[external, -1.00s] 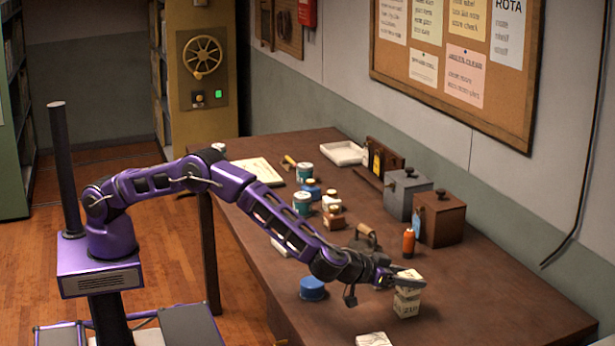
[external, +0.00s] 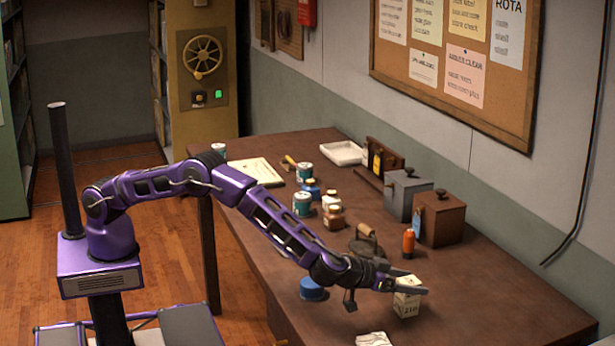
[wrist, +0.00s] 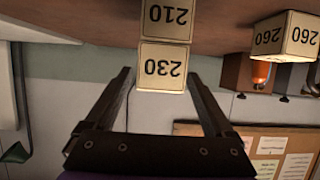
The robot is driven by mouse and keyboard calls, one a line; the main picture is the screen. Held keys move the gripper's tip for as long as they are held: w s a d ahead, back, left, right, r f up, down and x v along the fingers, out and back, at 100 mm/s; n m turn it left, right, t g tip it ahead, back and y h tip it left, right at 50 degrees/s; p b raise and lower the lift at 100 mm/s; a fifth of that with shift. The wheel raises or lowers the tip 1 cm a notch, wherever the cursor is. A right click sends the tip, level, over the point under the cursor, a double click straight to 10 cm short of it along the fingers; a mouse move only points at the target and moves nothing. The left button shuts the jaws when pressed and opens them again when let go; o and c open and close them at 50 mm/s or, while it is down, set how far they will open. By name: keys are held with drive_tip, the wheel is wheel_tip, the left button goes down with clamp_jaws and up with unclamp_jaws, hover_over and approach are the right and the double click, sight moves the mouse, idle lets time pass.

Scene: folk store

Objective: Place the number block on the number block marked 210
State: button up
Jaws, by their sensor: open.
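A cream number block marked 230 (wrist: 162,67) sits on the block marked 210 (wrist: 167,20), which stands on the table; the wrist picture is upside down, so 230 is the upper one. They line up closely and look upright. In the external view the stack shows as the upper block (external: 409,280) and lower block (external: 406,307). My gripper (external: 412,283) is open, its fingers on either side of the upper block. The wrist view shows gaps between the fingers (wrist: 161,75) and block 230.
Another block marked 260 (wrist: 285,37) stands beside the stack. An orange bottle (external: 408,241), a brown box (external: 440,219), a grey box (external: 404,192) and a dark iron-like object (external: 366,241) stand farther back. A blue round item (external: 313,288) is left of my gripper. The table's right end is clear.

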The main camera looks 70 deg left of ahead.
drive_tip(key=v, duration=1.2)
drive_tip(key=shift+p, duration=0.3)
drive_tip(key=shift+r, duration=0.15)
